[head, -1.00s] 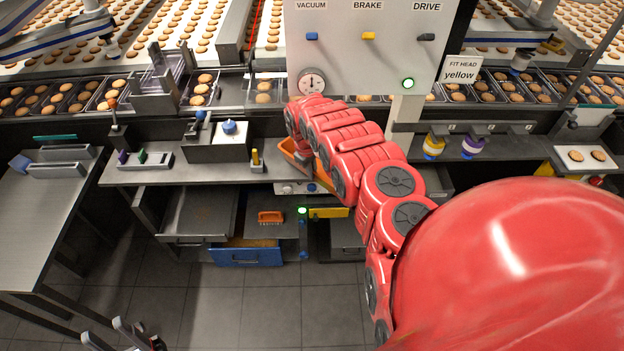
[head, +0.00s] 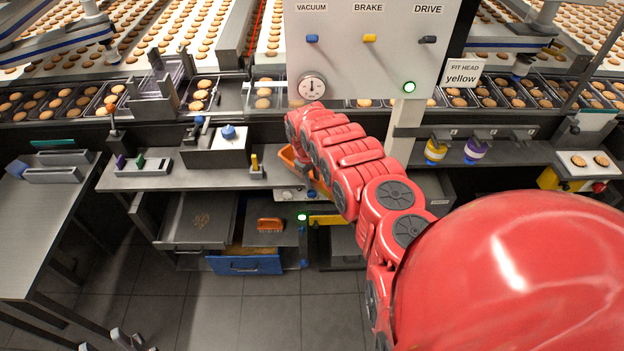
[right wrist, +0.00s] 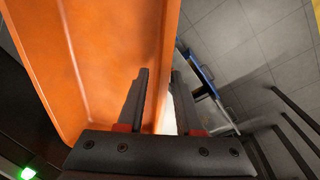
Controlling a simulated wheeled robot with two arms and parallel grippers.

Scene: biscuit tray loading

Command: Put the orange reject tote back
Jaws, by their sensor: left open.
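The orange reject tote (head: 288,157) is tilted at the end of my right arm, in front of the bench, and mostly hidden behind the arm in the head view. In the right wrist view the tote (right wrist: 105,50) fills the upper left, and its inside looks empty. My right gripper (right wrist: 158,75) has one finger inside the tote and one outside, with the side wall between them. Its fingers are hidden in the head view. My left gripper (head: 102,340) is open and empty, low at the bottom left edge.
A blue-fronted drawer (head: 244,265) and a grey drawer (head: 184,245) stand open below the bench (head: 190,180). A side table (head: 35,235) stands at the left. The floor in front is clear.

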